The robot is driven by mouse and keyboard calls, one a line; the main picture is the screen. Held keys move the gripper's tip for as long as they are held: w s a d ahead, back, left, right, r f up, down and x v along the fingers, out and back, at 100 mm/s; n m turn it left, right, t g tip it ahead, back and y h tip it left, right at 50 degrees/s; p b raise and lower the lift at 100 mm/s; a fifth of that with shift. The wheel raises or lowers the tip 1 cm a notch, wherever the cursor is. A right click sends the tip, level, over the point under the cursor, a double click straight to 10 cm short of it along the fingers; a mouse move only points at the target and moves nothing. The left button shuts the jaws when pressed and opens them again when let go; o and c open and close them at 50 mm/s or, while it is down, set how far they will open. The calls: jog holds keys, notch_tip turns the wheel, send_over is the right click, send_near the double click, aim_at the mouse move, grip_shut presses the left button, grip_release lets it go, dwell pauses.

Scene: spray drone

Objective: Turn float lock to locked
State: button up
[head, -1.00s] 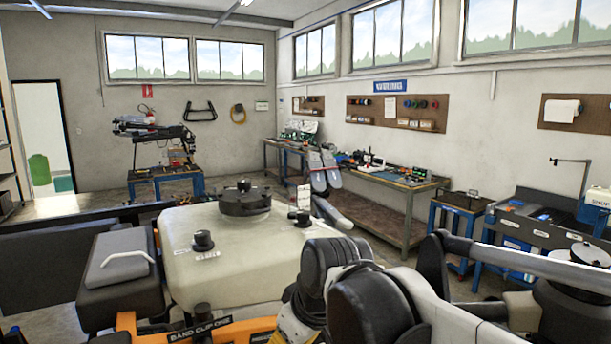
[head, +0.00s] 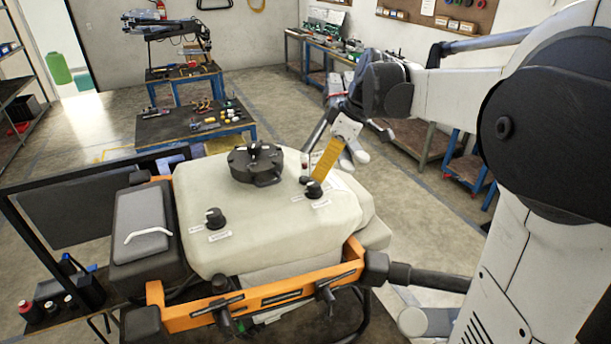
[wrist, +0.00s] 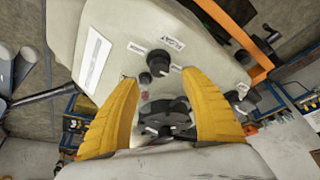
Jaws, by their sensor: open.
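The float knob (wrist: 158,65) is a black round knob on the pale tank (wrist: 115,30), beside a label that reads like FLOAT (wrist: 173,43). In the head view I take it to be the right-hand knob (head: 314,189). Its pointer setting is too small to read. My gripper (wrist: 161,80) has two yellow fingers spread wide, with the knob just beyond and between their tips. In the head view my gripper (head: 319,175) comes down from behind and above that knob. Nothing is held. I cannot tell whether a finger touches the knob.
A second black knob (head: 215,218) sits at the tank's front left. A large black cap (head: 256,163) stands on top, close to my fingers in the wrist view. An orange frame (head: 265,294) runs along the front. A blue workbench (head: 195,125) stands behind.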

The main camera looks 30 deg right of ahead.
aim_at(315, 183)
jog(key=x, duration=0.6)
jog(key=shift+w+a+f, duration=0.1)
jog(key=shift+f, duration=0.25)
grip_shut()
